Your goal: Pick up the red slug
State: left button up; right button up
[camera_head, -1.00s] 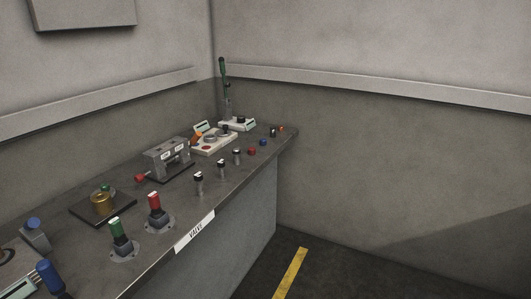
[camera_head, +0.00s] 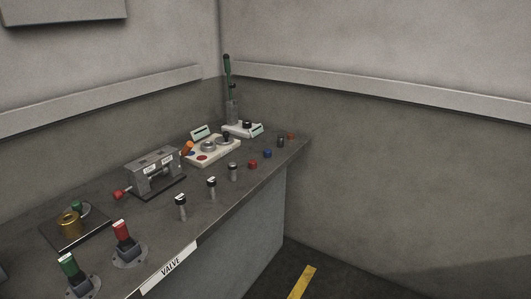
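A small red slug (camera_head: 252,164) stands on the grey bench top (camera_head: 215,191) near its front edge, toward the far end. A blue slug (camera_head: 267,153) is just beyond it, then a dark one (camera_head: 280,142) and an orange-red one (camera_head: 291,136) near the far corner. Neither of my grippers is in view.
Several dark-capped posts (camera_head: 211,188) line the front edge. Red (camera_head: 122,232) and green (camera_head: 67,265) levers stand nearer. A grey block fixture (camera_head: 153,170), a cream panel (camera_head: 211,152) and a tall green-handled lever (camera_head: 228,80) stand behind. Floor right of the bench is clear.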

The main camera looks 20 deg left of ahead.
aim_at(252, 164)
jog(key=i, duration=2.2)
jog(key=i+u, duration=0.3)
jog(key=i, duration=0.15)
jog(key=i+l+u, duration=0.3)
jog(key=i, duration=0.15)
jog(key=i+l+u, duration=0.25)
jog(key=i, duration=0.15)
